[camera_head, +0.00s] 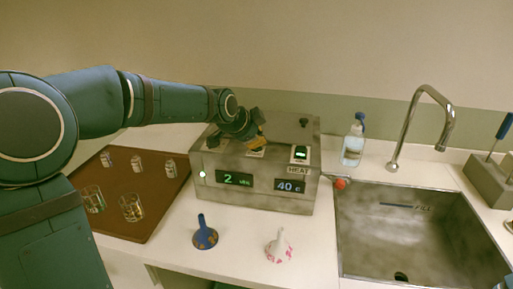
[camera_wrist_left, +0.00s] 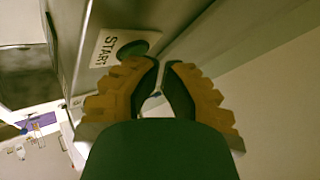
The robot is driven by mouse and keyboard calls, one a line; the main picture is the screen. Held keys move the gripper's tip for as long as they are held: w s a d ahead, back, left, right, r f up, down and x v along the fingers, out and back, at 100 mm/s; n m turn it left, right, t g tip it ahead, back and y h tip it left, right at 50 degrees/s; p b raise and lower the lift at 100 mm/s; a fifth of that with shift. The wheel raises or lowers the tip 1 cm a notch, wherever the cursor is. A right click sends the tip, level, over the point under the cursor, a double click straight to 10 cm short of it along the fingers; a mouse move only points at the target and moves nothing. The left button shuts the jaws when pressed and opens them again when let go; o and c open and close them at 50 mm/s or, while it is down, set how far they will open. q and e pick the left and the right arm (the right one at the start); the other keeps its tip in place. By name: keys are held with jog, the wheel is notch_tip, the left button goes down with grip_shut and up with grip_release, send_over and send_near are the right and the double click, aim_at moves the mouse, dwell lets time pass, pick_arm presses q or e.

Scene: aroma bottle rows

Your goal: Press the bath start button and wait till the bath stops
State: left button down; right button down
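The bath (camera_head: 265,192) is a grey metal box on the counter. Its front has a display reading 2 min (camera_head: 234,179) and one reading 40 C (camera_head: 290,186). My left gripper (camera_head: 259,144) is above its top, near a pale plate mostly hidden in the head view. In the left wrist view that plate (camera_wrist_left: 106,46) reads START and bears a dark green round button (camera_wrist_left: 133,49). My left gripper's orange fingers (camera_wrist_left: 162,66) are drawn together beside the button, with nothing seen between them. Contact with the button is not visible. My right gripper is out of view.
A HEAT switch (camera_head: 300,153) is on the bath's right. A brown tray (camera_head: 150,218) with several glasses and jars lies left. A blue funnel (camera_head: 204,238) and a pink-spotted funnel (camera_head: 279,249) stand in front. A soap bottle (camera_head: 353,146) and sink (camera_head: 408,228) are right.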

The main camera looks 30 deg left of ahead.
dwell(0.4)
pick_arm(q)
jog(key=shift+r+p, duration=0.5)
jog(key=shift+r, duration=0.2)
jog(key=shift+r+p, duration=1.7)
jog(key=shift+r, duration=0.8)
